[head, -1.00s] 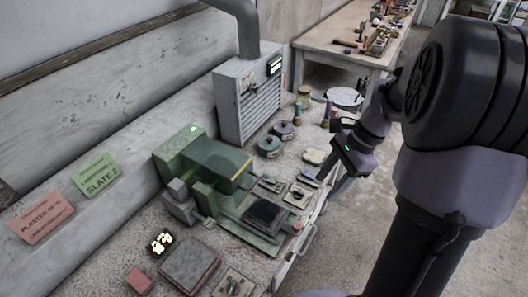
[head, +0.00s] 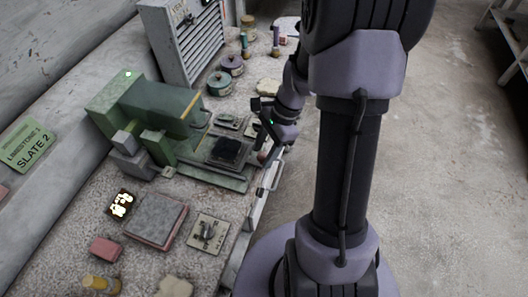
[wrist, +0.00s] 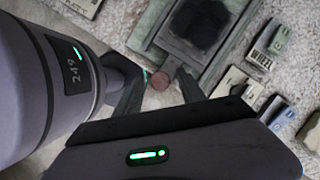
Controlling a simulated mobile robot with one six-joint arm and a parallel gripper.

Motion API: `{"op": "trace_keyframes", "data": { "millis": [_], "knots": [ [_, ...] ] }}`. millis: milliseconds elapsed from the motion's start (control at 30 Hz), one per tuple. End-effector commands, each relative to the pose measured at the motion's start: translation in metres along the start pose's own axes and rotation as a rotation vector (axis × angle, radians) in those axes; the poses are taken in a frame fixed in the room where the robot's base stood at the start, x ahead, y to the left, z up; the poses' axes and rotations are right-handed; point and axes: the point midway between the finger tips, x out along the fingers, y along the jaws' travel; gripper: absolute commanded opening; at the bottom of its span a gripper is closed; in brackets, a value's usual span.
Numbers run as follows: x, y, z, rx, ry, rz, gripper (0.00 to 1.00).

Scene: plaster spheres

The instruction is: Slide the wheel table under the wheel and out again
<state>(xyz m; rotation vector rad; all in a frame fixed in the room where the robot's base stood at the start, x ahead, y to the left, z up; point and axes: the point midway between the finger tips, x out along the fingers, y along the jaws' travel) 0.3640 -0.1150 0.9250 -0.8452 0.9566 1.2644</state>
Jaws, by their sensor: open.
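The green grinding machine (head: 155,105) stands on the bench in the head view. Its wheel table (head: 214,164), a flat bed with a dark square pad (head: 227,150), sticks out toward the bench's front edge. The wheel itself is hidden under the green housing. In the wrist view the table (wrist: 172,47) shows at the top with a round reddish knob (wrist: 160,81) at its near end. My gripper (wrist: 160,88) is open, its two fingers on either side of the knob. Whether they touch it cannot be told. In the head view my gripper (head: 266,143) is at the table's front end.
A small block labelled WHEEL (wrist: 266,45) and other switch blocks (wrist: 275,112) lie right of the table in the wrist view. A grey slab (head: 157,219), a switch plate (head: 208,234) and several jars (head: 222,82) stand on the bench. Open floor lies to the right.

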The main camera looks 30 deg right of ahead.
Motion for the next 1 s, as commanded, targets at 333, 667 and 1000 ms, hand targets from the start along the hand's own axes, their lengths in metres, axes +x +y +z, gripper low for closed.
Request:
{"op": "trace_keyframes", "data": {
  "millis": [333, 667, 1000],
  "knots": [
    [-0.0008, -0.0001, 0.0003, 0.0, 0.0, 0.0, 0.04],
    [-0.0008, -0.0001, 0.0003, 0.0, 0.0, 0.0, 0.0],
    [-0.0009, -0.0001, 0.0002, 0.0, 0.0, 0.0, 0.0]
  ]
}}
